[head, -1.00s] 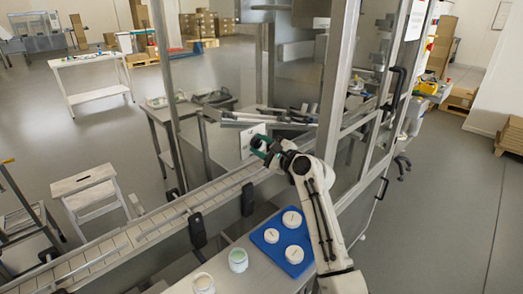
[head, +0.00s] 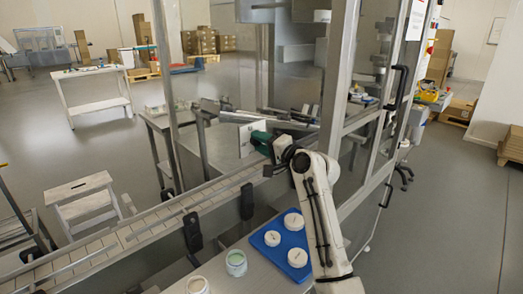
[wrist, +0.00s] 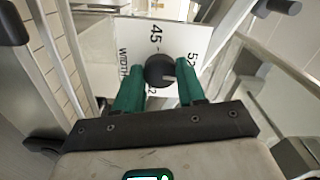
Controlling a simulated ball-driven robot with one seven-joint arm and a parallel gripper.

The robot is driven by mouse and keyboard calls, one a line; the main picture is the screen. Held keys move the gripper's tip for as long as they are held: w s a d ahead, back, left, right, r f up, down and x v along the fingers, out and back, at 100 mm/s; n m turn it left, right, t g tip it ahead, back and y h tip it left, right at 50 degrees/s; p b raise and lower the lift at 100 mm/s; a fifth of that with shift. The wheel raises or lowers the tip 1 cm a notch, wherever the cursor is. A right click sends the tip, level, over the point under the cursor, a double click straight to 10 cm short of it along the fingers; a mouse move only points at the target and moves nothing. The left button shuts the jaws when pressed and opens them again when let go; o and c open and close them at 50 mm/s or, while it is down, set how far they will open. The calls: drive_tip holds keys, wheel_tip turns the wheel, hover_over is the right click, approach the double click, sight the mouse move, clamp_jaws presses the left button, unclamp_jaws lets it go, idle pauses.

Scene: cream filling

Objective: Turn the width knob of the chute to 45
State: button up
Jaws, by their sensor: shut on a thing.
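In the wrist view a round black knob (wrist: 158,69) sits on a white dial plate (wrist: 105,45). The plate reads "WIDTH", with "45" beyond the knob and "52" to its right; another number is partly hidden. A pale mark shows on the knob's right side, but I cannot tell exactly which number it points to. My gripper's green fingers (wrist: 161,82) stand on either side of the knob, shut on it. In the head view my gripper (head: 259,140) is at the white plate (head: 246,133) beside the chute, and the knob is hidden.
A conveyor (head: 160,214) runs diagonally below the gripper. A blue tray (head: 268,251) with white-lidded jars stands near my arm, with open jars (head: 236,262) to its left. A metal-framed glass enclosure (head: 335,90) rises close to the arm's right.

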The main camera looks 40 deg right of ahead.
drive_tip(key=n+b, duration=0.1)
drive_tip(key=n, duration=0.1)
drive_tip(key=n+b, duration=0.3)
drive_tip(key=shift+f+n, duration=0.3)
drive_tip(key=shift+f, duration=0.05)
drive_tip(key=n+b, duration=0.4)
drive_tip(key=n, duration=0.1)
drive_tip(key=n+b, duration=0.3)
drive_tip(key=n, duration=0.2)
drive_tip(key=shift+n+b, duration=0.35)
drive_tip(key=shift+n, duration=0.05)
drive_tip(key=n+b, duration=0.2)
drive_tip(key=n, duration=0.2)
drive_tip(key=shift+d+n+b, duration=0.1)
drive_tip(key=shift+n+b, duration=0.3)
drive_tip(key=shift+n, duration=0.3)
drive_tip(key=o, duration=0.7)
drive_tip(key=shift+r, duration=0.1)
drive_tip(key=o, duration=0.4)
drive_tip(key=shift+r, duration=0.15)
drive_tip(key=shift+c, duration=0.2)
